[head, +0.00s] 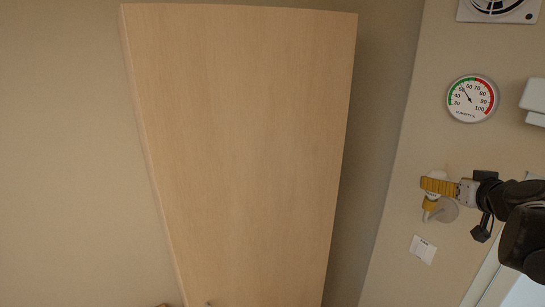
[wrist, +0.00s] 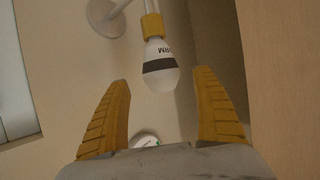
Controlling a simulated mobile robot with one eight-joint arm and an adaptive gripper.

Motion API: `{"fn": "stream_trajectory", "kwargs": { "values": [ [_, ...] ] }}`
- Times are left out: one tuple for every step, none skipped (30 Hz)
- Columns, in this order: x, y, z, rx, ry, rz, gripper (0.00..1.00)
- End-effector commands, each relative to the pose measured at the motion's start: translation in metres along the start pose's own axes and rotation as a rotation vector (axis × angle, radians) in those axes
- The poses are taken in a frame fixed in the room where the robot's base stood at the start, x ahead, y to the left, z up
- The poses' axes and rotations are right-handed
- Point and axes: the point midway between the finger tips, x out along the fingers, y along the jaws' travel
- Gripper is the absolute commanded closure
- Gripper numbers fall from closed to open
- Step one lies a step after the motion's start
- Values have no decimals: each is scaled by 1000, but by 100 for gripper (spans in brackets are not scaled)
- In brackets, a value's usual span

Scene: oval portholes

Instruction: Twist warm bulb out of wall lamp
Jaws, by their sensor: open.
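The warm bulb (wrist: 161,66) is white with a dark band and lettering that reads "ORM" in part. It hangs in the yellow socket of the wall lamp (wrist: 106,18), whose round white base is on the wall. In the wrist view my gripper (wrist: 162,80) is open, its yellow ridged fingers on either side of the bulb's lower end, with gaps on both sides. In the head view my gripper (head: 438,187) is at the wall lamp (head: 446,210), and its fingers overlap the lamp. The bulb is mostly hidden there.
A large pale wooden panel (head: 240,150) fills the middle of the head view. A humidity dial (head: 472,98), a fan vent (head: 497,8) and a small white label (head: 423,249) are on the wall around the lamp. A white box (head: 534,98) is at the right edge.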

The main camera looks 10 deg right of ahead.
Motion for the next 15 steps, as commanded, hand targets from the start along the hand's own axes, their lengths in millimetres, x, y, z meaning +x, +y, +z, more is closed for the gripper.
{"fn": "stream_trajectory", "kwargs": {
  "values": [
    [9, -1, -2, -1, -1, -3, 23],
    [14, -1, -1, -2, -1, -3, 23],
    [20, -1, -1, -2, 0, -2, 23],
    [24, 0, -1, -1, 0, -2, 23],
    [28, -1, -1, 0, 0, -2, 23],
    [33, -1, -1, 0, 0, -1, 23],
    [35, -1, -1, 0, 0, -1, 23],
    [38, 0, -1, -1, -1, -1, 23],
    [40, 0, 0, -1, -1, -1, 23],
    [42, 0, 0, -1, -1, -1, 23],
    [43, 0, 0, -1, -1, -1, 23],
    [44, 0, 0, -1, -1, -1, 23],
    [44, 0, 0, -1, -1, 0, 23],
    [44, 0, 0, -1, -1, 0, 23],
    [44, 0, 0, 0, -1, 0, 23]
  ]
}}
